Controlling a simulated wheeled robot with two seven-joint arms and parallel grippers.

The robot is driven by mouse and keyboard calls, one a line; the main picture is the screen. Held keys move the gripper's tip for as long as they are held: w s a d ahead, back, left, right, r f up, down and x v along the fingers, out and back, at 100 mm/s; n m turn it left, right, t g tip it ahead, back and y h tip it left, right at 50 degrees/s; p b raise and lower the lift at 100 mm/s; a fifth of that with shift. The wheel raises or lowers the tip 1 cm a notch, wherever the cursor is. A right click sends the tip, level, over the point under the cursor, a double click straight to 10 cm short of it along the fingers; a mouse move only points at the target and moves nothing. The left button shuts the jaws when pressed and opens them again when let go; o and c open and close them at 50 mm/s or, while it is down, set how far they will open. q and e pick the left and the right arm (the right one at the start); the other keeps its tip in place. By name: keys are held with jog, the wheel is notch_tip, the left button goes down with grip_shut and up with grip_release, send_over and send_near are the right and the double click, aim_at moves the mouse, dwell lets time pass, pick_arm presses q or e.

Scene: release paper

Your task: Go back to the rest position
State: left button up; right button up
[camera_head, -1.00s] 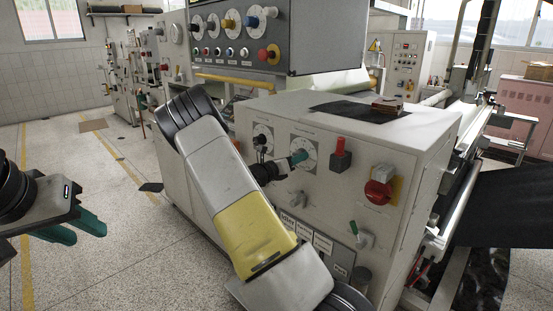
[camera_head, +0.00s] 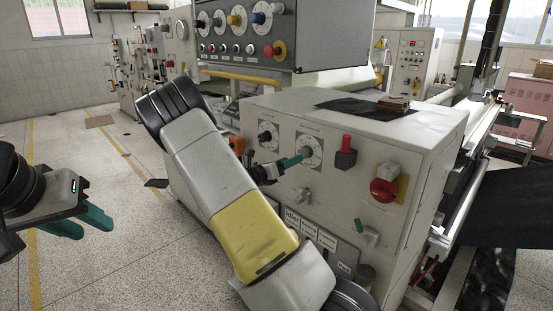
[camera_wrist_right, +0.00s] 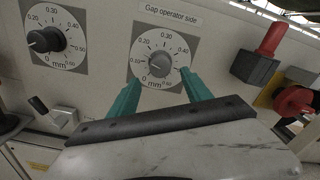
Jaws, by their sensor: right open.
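My right gripper (camera_head: 290,162) is in front of the grey-white machine cabinet, beside the right-hand dial (camera_head: 309,151). In the right wrist view, its teal fingers (camera_wrist_right: 160,88) are apart and empty. The "Gap operator side" dial (camera_wrist_right: 159,62) and its knob lie beyond and between the fingertips, with no contact visible. My left gripper (camera_head: 80,226) is at the left edge over the floor, away from the machine. Its two teal fingers appear apart with nothing between them.
A second dial (camera_wrist_right: 46,40) is left of the gap dial. A red-topped switch (camera_head: 346,152) and a red rotary knob (camera_head: 384,190) stick out to the right. A control box (camera_head: 245,35) hangs above.

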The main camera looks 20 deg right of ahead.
jog(key=shift+s+a, duration=0.15)
jog(key=shift+a, duration=0.15)
jog(key=s+a+m+g+y, duration=0.2)
jog(key=s+m+g+y, duration=0.6)
jog(key=s+m, duration=0.85)
jog(key=s+a+r+m+t+y, duration=0.3)
jog(key=s+a+r+m+y, duration=0.2)
jog(key=s+a, duration=0.3)
jog(key=s+a+r+m+t+y, duration=0.4)
jog(key=s+a+r, duration=0.4)
jog(key=a, duration=0.3)
jog(key=shift+m+y, duration=0.85)
jog(key=shift+y, duration=0.05)
jog(key=shift+r, duration=0.1)
jog(key=shift+c, duration=0.4)
